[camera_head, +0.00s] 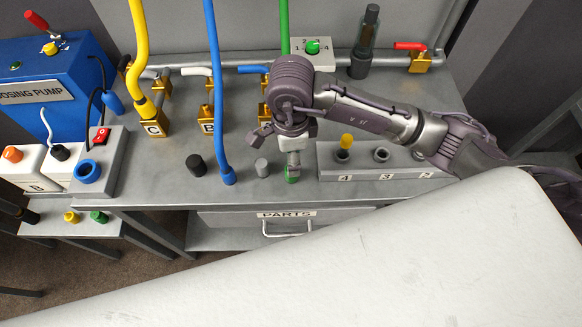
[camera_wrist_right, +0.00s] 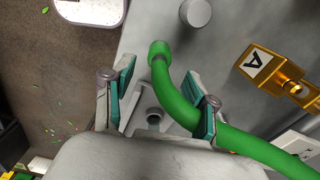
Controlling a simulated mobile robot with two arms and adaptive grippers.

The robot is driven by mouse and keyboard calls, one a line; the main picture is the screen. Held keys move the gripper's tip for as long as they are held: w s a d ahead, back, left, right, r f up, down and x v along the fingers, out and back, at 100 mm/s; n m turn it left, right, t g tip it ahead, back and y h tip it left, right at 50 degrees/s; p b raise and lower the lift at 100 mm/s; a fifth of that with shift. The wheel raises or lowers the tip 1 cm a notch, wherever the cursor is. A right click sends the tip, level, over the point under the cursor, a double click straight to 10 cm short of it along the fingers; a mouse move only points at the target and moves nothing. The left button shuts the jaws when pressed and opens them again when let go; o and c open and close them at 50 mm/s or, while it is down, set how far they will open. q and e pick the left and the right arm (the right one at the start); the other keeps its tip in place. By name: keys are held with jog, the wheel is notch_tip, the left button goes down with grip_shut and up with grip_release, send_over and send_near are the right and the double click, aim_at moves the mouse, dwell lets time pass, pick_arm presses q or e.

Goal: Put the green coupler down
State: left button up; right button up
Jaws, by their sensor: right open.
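The green coupler (camera_wrist_right: 158,50) is the end of the green hose (camera_wrist_right: 180,105). In the head view the coupler (camera_head: 292,176) is by the front edge of the grey bench (camera_head: 330,110), partly hidden by my right gripper. My right gripper (camera_head: 288,140) points down over it. In the wrist view the right gripper (camera_wrist_right: 160,100) is open, its fingers on either side of the hose. The coupler lies beyond the fingertips, seemingly on the bench; contact is hard to tell. My left gripper is not in view.
A grey cap (camera_head: 262,167) and black cap (camera_head: 195,165) stand left of the coupler. The blue hose (camera_head: 222,150) ends on the bench between them. A numbered socket block (camera_head: 370,172) is to the right. Brass fitting A shows in the wrist view (camera_wrist_right: 270,72).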

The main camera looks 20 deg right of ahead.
jog(key=shift+r+b, duration=0.3)
jog(key=shift+r, duration=2.05)
